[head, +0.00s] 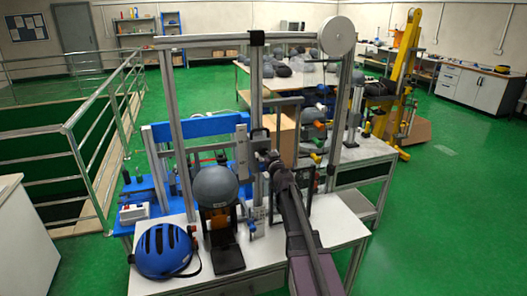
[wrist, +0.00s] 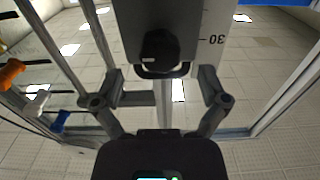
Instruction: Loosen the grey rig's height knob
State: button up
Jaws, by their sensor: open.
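The black height knob (wrist: 160,48) sits on a dark block of the grey rig in the wrist view, beside a pale scale (wrist: 212,45) marked 30. My gripper (wrist: 162,80) is open. Its two fingers stand wide apart, left and right of the knob's line and just below it in the picture, with nothing between them that I can see gripped. In the head view my gripper (head: 266,160) is at the grey rig's upright (head: 257,95); the knob cannot be made out there, as my arm and the rig's parts crowd it.
The rig stands on a white table (head: 265,265). A blue helmet (head: 165,250) lies at the front left, and a grey dome (head: 215,186) sits on a stand beside it. Coloured levers (head: 317,142) are right of my gripper. Metal posts (head: 338,110) flank the arm. Green floor is open at right.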

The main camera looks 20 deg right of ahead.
aim_at(264, 151)
jog(key=shift+w, duration=1.8)
jog(key=c, duration=1.1)
